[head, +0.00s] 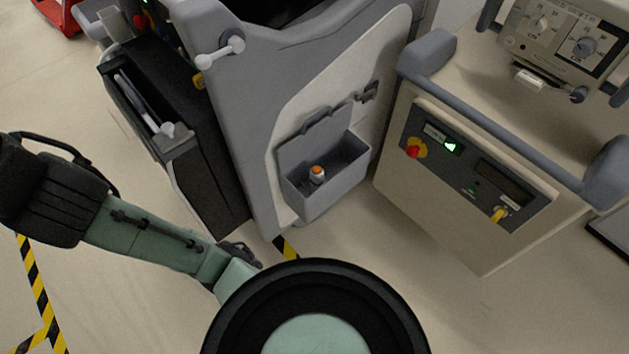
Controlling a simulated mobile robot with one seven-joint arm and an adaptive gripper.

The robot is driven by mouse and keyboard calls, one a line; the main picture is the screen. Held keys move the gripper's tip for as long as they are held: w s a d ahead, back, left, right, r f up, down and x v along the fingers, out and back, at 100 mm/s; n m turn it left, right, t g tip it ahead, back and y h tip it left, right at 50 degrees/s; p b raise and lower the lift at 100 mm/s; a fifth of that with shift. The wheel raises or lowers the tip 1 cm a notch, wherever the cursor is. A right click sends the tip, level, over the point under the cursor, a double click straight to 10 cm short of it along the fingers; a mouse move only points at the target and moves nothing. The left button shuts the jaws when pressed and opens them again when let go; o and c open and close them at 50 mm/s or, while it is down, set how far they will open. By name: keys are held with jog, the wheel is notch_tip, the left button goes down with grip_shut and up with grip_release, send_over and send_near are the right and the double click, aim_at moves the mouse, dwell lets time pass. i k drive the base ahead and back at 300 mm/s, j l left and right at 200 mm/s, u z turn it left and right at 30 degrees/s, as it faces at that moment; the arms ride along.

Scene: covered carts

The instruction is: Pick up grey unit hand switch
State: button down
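A small white piece with an orange top (317,174), which looks like the hand switch, stands in the open grey bin (326,201) on the side of the grey unit (250,95). Its lower part is hidden in the bin. Part of my arm crosses the lower left of the head view, clear of the bin. I cannot make out my gripper or its fingers.
A beige unit (455,205) with a control panel and grey rails stands close on the right. A black open side box (190,150) stands left of the bin. A white lever (232,45) sticks out above. Floor is free in front.

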aim_at(316, 178)
jog(key=z, duration=0.85)
jog(key=j+z, duration=0.35)
jog(key=k+j+z, duration=0.15)
jog(key=j+z, duration=0.25)
jog(key=k+j, duration=0.15)
jog(key=j, duration=0.25)
jog(key=k+j, duration=0.15)
jog(key=j, duration=0.25)
jog(key=i+j, duration=0.3)
jog(key=j, duration=0.2)
